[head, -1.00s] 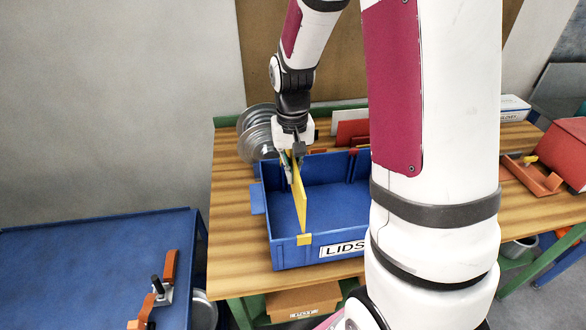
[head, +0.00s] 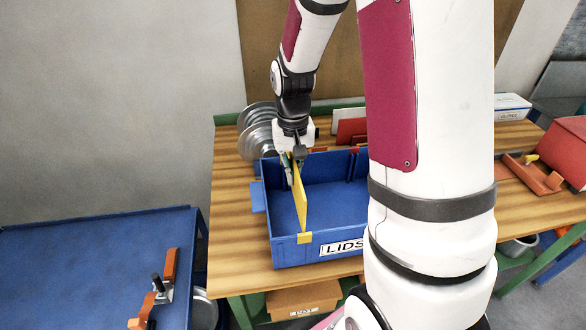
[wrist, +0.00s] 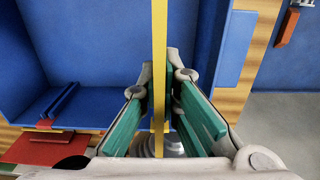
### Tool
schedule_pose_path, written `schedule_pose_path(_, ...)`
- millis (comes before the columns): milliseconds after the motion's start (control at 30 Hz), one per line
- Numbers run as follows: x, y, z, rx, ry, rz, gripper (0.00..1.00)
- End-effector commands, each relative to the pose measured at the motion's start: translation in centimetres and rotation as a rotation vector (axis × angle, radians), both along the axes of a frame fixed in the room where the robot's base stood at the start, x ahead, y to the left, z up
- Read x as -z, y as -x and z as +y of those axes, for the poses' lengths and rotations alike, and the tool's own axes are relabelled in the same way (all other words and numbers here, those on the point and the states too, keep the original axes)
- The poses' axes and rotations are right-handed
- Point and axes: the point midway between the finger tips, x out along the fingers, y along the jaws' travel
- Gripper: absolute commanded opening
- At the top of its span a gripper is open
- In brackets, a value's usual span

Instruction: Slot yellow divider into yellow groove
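The yellow divider (head: 300,199) stands on edge inside the blue crate (head: 290,252) labelled LIDS, toward its left side. Its near end is close behind the yellow groove mark (head: 305,238) on the front wall. My gripper (head: 295,168) is at the divider's upper far part, one finger on each side. In the wrist view the divider (wrist: 159,35) runs edge-on between the fingertips (wrist: 159,75), which look closed against it. The divider's bottom edge and the inside of the groove are hidden, so I cannot tell how deep it sits.
Silver lids (head: 257,140) stand behind the crate at left. A white box (head: 512,107) and a red bin (head: 566,150) are on the wooden table (head: 232,215) at right. A blue table (head: 90,255) with an orange clamp (head: 162,285) stands at lower left. My arm hides the crate's right part.

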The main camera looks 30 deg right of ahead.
Motion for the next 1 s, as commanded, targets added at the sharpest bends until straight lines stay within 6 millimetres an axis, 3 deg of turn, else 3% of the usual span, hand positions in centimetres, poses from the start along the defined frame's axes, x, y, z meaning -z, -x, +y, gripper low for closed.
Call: schedule_pose_path(1000, 2.4, 0.0, 0.0, 0.000, 0.000, 0.001, 0.00)
